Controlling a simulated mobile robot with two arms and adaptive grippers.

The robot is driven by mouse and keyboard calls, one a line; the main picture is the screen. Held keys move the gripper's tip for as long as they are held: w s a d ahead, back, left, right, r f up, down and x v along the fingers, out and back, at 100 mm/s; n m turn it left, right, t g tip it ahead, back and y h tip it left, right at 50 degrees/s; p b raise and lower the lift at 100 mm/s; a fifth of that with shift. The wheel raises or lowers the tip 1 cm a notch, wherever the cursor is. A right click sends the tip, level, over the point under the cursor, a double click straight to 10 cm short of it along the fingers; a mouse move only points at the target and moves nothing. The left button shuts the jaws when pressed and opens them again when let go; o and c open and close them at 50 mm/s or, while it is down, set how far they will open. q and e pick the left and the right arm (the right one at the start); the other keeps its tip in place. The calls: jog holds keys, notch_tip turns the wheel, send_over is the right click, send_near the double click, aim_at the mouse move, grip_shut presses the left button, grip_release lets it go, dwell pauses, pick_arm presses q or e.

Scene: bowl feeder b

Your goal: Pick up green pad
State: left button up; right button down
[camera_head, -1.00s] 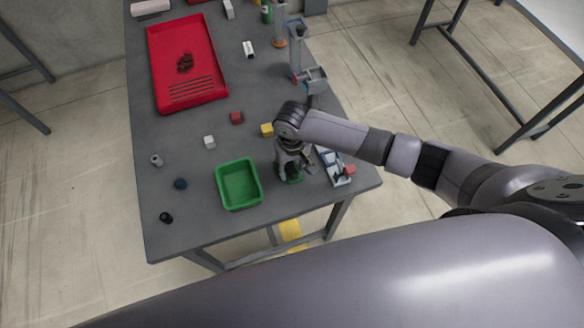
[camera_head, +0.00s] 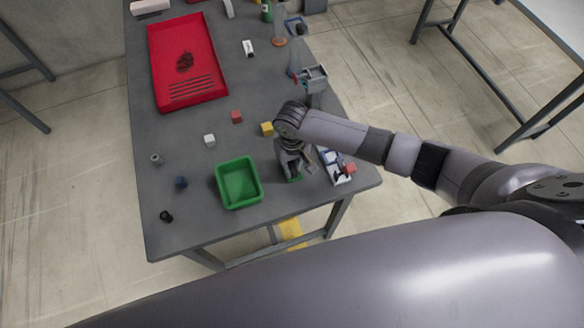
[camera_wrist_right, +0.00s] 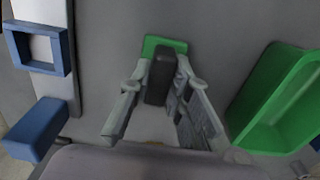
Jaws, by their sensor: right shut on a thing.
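The green pad (camera_wrist_right: 178,44) is a flat green piece on the grey table. A dark upright block (camera_wrist_right: 160,76) stands at it, between my right gripper's fingers; I cannot tell whether the two are one piece. In the head view only a bit of the green pad (camera_head: 295,179) shows under the gripper. My right gripper (camera_head: 293,172) points down at the table's near right part. In the wrist view its fingers (camera_wrist_right: 164,72) are closed around the dark block, with the green pad at their tips. My left gripper is not in view.
A green bin (camera_head: 238,184) stands close left of the gripper. A yellow cube (camera_head: 267,129), red cube (camera_head: 236,117) and white cube (camera_head: 209,140) lie farther back. A red tray (camera_head: 187,62) is at the back left.

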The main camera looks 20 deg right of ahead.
aim_at(292, 165)
dwell(0.3)
notch_tip(292, 165, up, 20)
jog(key=b, duration=0.2)
dwell(0.3)
jog(key=c, duration=2)
grip_release()
jog(key=shift+c, duration=0.2)
grip_shut()
